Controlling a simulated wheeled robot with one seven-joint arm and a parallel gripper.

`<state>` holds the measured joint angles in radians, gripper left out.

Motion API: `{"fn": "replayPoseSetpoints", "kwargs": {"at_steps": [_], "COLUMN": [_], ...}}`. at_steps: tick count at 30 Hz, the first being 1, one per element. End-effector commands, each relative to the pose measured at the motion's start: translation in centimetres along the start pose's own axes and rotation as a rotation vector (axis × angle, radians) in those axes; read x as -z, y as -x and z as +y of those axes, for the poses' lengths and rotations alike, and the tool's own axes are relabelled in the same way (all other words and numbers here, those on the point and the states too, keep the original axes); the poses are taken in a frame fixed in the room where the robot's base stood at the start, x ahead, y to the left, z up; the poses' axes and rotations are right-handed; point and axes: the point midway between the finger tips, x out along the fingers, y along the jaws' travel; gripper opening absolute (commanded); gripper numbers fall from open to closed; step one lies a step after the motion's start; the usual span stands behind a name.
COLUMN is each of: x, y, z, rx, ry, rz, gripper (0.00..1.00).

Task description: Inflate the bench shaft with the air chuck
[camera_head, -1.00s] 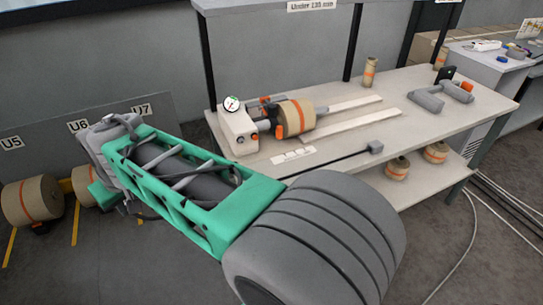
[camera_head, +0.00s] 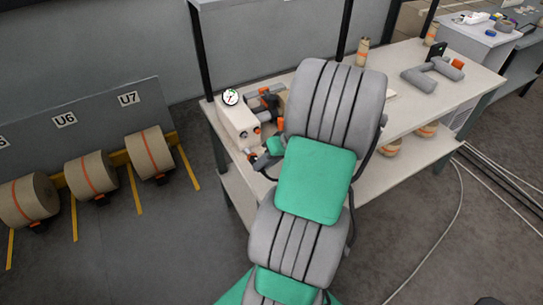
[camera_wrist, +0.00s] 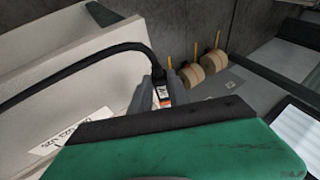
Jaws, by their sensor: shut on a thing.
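The bench unit (camera_head: 237,122) with its round gauge (camera_head: 230,97) stands at the bench's left end in the head view. The bench shaft and the roll around it are almost wholly hidden behind my arm. My gripper (camera_head: 260,160) is low at the bench's front left edge, just below the unit and partly covered by my arm. In the wrist view, my gripper (camera_wrist: 160,98) is shut on what looks like the air chuck (camera_wrist: 163,91), a small piece with a white and orange face. A black hose (camera_wrist: 95,55) runs to it from the left.
Several kraft rolls stand on the floor at left, by the markers U6 (camera_head: 64,120) and U7 (camera_head: 128,98). Bench posts rise behind my arm. Rolls sit on the lower shelf.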

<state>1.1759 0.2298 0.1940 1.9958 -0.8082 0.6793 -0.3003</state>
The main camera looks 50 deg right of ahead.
Motion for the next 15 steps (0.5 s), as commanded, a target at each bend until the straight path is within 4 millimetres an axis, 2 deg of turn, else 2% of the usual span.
{"fn": "replayPoseSetpoints", "kwargs": {"at_steps": [1, 4, 15], "x": [-0.4, -0.8, 1.2], "y": [1.0, 1.5, 0.5], "z": [0.8, 1.6, 1.8], "rx": [0.012, 0.025, 0.025], "ry": [-0.029, -0.051, -0.050], "rz": [0.012, 0.022, 0.020], "gripper": [0.00, 0.00, 0.00]}}
